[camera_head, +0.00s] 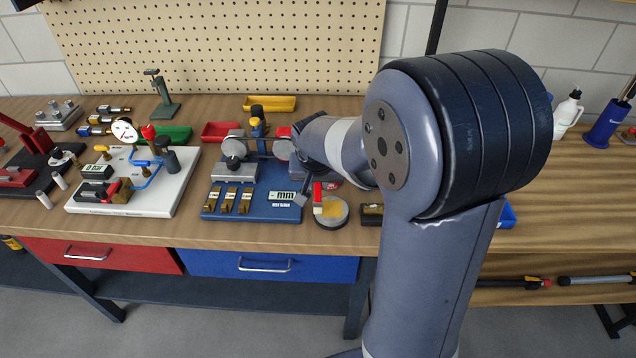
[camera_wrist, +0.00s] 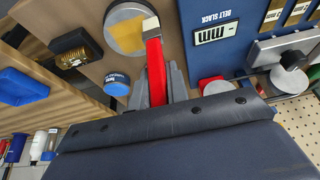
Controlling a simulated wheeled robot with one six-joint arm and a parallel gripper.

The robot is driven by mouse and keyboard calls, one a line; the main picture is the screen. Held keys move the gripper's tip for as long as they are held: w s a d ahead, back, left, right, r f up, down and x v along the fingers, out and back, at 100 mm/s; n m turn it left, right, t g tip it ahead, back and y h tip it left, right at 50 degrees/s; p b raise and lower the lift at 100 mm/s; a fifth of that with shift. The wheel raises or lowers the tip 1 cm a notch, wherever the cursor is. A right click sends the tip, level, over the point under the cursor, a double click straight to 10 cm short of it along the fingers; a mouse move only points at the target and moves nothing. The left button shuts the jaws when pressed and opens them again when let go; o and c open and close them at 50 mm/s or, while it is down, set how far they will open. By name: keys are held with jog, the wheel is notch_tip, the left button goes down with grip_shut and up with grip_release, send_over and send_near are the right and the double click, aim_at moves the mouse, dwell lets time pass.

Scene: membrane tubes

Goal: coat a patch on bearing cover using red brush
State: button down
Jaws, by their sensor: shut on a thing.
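The red brush (camera_wrist: 155,66) is held in my gripper (camera_wrist: 157,86), which is shut on its handle. Its pale tip (camera_wrist: 150,25) is over the right edge of the round grey bearing cover (camera_wrist: 111,47) in the wrist view; I cannot tell if it touches. The cover has a yellow-amber patch (camera_wrist: 126,29) on its face. In the head view the cover (camera_head: 331,224) lies on the bench at the blue board's right corner, and the red brush (camera_head: 317,192) stands at its upper left. My arm hides part of the gripper there.
The blue belt-slack board (camera_head: 225,208) with its display and brass blocks is just left of the cover. A dark block with a brass part (camera_head: 371,213) sits right of it. A blue-lidded jar (camera_wrist: 117,84) and a blue tray (camera_wrist: 20,87) show in the wrist view.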

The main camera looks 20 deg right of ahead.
notch_tip(320, 180, up, 3)
jog(key=shift+d+r+p, duration=0.1)
jog(key=shift+r+p, duration=0.1)
jog(key=shift+p, duration=0.9)
jog(key=shift+r+p, duration=0.55)
jog(key=shift+r, duration=0.1)
jog(key=shift+r+p, duration=1.15)
jog(key=shift+r, duration=0.55)
